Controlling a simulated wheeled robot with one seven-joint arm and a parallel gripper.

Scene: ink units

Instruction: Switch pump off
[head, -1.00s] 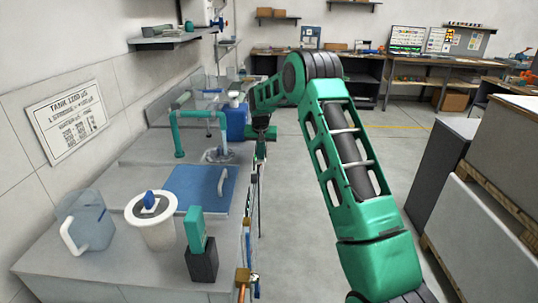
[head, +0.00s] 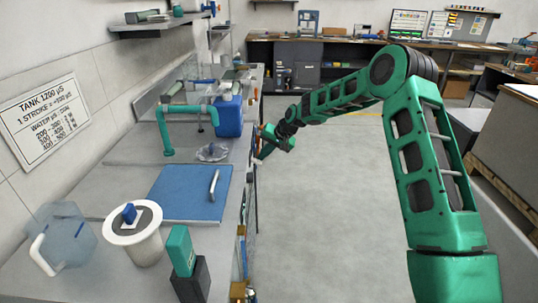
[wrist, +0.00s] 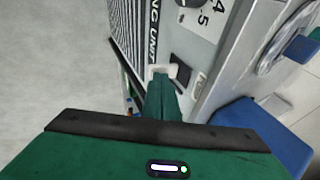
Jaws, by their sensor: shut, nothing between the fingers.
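In the wrist view a grey unit's panel fills the upper middle, with a dark knob (wrist: 190,3) beside the digits 4 and 5. A small dark square (wrist: 182,70) and a pale switch-like piece (wrist: 197,86) sit on the panel below the numbers. I cannot tell which is the pump switch or its position. My gripper (wrist: 162,76) is shut and empty, its pale tip close beside the dark square; contact is unclear. In the head view my gripper (head: 266,142) is at the bench's right edge, small and partly hidden.
A blue canister (head: 229,116) and a teal pipe (head: 165,130) stand on the bench. Nearer are a blue board (head: 190,195), a white cup (head: 134,245), a clear jug (head: 68,238) and a teal-and-black block (head: 184,255). The floor (head: 320,220) right of the bench is clear.

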